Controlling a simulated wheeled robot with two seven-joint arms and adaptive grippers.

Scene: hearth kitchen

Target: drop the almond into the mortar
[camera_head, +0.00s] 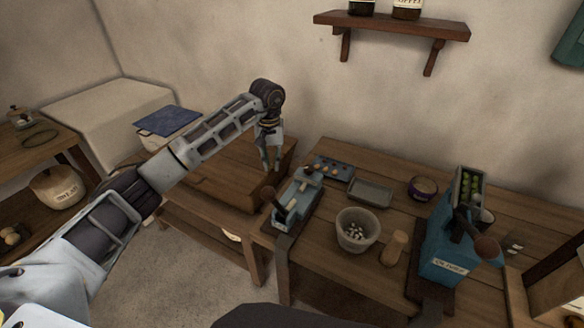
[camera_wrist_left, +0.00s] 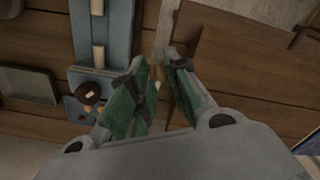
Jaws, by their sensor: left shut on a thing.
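My left gripper (camera_head: 270,165) hangs fingers down over the left end of the wooden bench, behind the blue-grey lever device. In the left wrist view its fingertips (camera_wrist_left: 160,72) are closed on a small brown almond (camera_wrist_left: 157,79), mostly hidden between them. The almond is too small to make out in the head view. The mortar (camera_head: 344,236), a pale round bowl with several white and dark bits inside, stands on the bench, to the right of and nearer than the gripper. My right gripper is not in view.
The blue-grey lever device (camera_head: 297,198) stands between gripper and mortar. A blue holed tray (camera_head: 346,176) with brown pieces and a grey tray (camera_head: 370,192) lie behind the mortar. A wooden pestle (camera_head: 394,249) stands right of it, then a tall blue machine (camera_head: 447,248).

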